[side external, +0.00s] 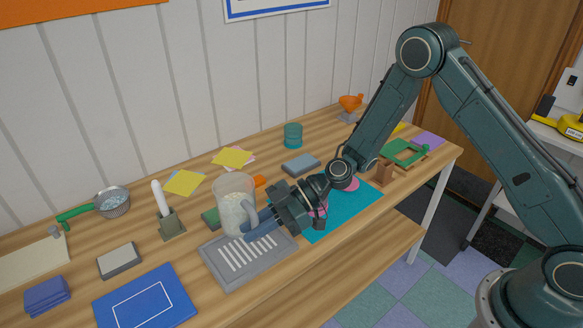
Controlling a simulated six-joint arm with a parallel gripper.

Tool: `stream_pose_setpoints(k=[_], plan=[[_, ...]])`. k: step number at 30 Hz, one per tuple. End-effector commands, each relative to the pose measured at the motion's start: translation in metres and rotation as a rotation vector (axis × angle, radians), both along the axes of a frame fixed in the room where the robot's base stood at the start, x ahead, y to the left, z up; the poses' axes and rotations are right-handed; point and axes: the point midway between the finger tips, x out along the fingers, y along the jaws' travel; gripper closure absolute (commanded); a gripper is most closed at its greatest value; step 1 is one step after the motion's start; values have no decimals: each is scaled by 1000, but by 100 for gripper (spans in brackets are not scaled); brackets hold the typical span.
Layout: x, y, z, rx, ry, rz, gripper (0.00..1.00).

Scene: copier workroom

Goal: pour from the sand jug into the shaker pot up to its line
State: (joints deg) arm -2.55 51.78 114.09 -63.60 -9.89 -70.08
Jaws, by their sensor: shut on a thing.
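The sand jug (234,207) is a clear, wide-mouthed jug with pale grains inside. It is upright, over the back edge of a grey slotted tray (222,277); I cannot tell whether it touches the tray. My gripper (256,226) comes from the right and is shut on the jug at its handle side. A small teal see-through pot (293,136) stands upright at the back of the table, apart from the jug. It may be the shaker pot, but I cannot make out a line on it. Pink things on the teal mat (345,220) are partly hidden behind my gripper.
A white-handled tool in a stand (171,222) is left of the jug. A blue board (146,300) lies in front, a grey block (119,260) beside it. A sieve (112,202) is farther left. A grey-blue block (301,163) and an orange funnel (350,103) are behind.

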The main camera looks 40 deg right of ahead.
Motion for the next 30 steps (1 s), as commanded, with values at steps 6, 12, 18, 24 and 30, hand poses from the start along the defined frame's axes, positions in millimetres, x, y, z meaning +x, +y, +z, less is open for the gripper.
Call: stream_pose_setpoints(k=[6,12,18,24,30], plan=[[0,0,30,0,-4,1,100],[0,0,53,0,-3,0,100],[3,-1,37,0,4,-73,100],[7,-4,22,0,3,-170,100],[12,-13,3,-1,4,-309,100]])
